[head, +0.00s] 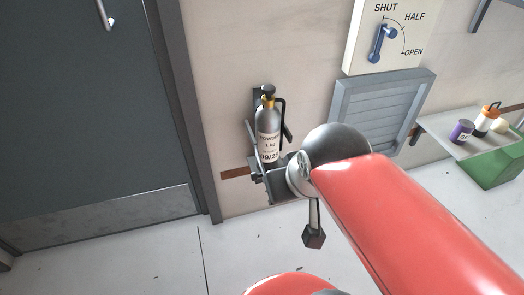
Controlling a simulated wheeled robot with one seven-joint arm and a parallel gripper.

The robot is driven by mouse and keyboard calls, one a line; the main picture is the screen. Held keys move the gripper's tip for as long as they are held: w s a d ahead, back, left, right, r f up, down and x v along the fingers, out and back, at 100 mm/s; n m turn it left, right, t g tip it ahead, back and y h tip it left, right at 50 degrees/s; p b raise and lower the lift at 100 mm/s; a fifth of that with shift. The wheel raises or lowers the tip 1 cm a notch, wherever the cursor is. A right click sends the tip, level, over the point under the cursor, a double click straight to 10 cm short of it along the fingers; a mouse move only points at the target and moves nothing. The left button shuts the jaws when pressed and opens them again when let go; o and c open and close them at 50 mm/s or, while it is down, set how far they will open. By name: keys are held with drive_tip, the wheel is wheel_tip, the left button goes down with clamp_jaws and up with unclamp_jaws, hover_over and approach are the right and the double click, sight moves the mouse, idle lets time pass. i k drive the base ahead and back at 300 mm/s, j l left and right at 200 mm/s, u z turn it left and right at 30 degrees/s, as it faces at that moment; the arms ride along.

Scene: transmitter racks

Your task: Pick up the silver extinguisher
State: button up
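The silver extinguisher (268,134) stands upright against the wall right of the door, with a dark valve and handle on top and a black hose on its right. Grey finger-like parts show on the left and right of the extinguisher. I cannot tell whether they touch it. My wrist hides part of the area right of its base.
A dark door (85,120) with a frame is at left. A lever panel (400,35) marked SHUT, HALF, OPEN sits above a grey louvred vent (378,105). At right, a grey shelf (450,145) holds a purple can (461,131) and an orange-topped bottle (486,120), beside a green box (495,170).

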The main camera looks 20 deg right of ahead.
sight(270, 123)
drive_tip(key=i+l, duration=0.1)
drive_tip(key=l, duration=0.25)
drive_tip(key=i+l, duration=0.1)
drive_tip(key=l, duration=0.3)
drive_tip(key=i+l, duration=0.1)
drive_tip(key=l, duration=0.25)
drive_tip(key=i+l, duration=0.1)
drive_tip(key=l, duration=0.3)
drive_tip(key=l+u, duration=0.15)
drive_tip(key=u, duration=0.3)
drive_tip(key=l+u, duration=0.15)
drive_tip(key=u, duration=0.25)
drive_tip(key=l+u, duration=0.15)
drive_tip(key=u, duration=0.3)
drive_tip(key=l+u, duration=0.15)
drive_tip(key=u, duration=0.3)
